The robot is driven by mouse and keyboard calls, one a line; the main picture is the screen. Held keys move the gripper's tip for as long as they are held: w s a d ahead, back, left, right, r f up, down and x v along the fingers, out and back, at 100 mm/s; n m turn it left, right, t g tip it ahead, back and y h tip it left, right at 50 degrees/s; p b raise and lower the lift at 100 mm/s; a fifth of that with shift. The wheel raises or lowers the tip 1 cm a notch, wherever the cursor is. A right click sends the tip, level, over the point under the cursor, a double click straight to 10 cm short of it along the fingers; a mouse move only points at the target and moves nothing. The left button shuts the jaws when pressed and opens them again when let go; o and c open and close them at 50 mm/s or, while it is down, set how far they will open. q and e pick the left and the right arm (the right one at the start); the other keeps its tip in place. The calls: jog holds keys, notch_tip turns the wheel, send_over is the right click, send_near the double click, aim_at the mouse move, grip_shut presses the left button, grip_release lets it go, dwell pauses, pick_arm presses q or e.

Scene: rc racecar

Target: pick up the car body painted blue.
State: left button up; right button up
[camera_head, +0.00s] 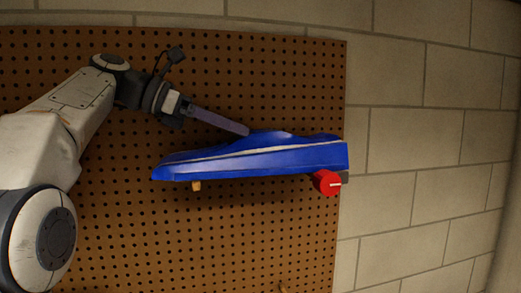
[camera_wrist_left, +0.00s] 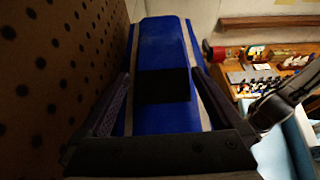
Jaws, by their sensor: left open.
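The blue car body (camera_head: 260,158) with a pale side stripe is in front of the pegboard in the head view, long and nearly level. In the left wrist view the blue car body (camera_wrist_left: 160,45) runs away from me, with pale stripes along both edges and a black patch near my fingers. My left gripper (camera_head: 246,130) reaches the top of the body from the upper left. In the left wrist view my left gripper (camera_wrist_left: 163,80) is open, one finger along each side of the body. Whether the fingers touch it, I cannot tell. My right gripper is not seen.
The brown pegboard (camera_head: 110,220) stands behind. A small wooden peg (camera_head: 196,186) shows under the body, and a red round object (camera_head: 327,183) under its right end. In the left wrist view a wooden bench (camera_wrist_left: 250,105) with several small items is at right.

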aim_at(254, 132)
pick_arm(q)
jog(key=x, duration=0.5)
jog(key=shift+s+d+r, duration=0.15)
jog(key=shift+s, duration=0.05)
jog(key=shift+w+d, duration=0.1)
jog(key=shift+d, duration=0.2)
jog(key=c, duration=1.2)
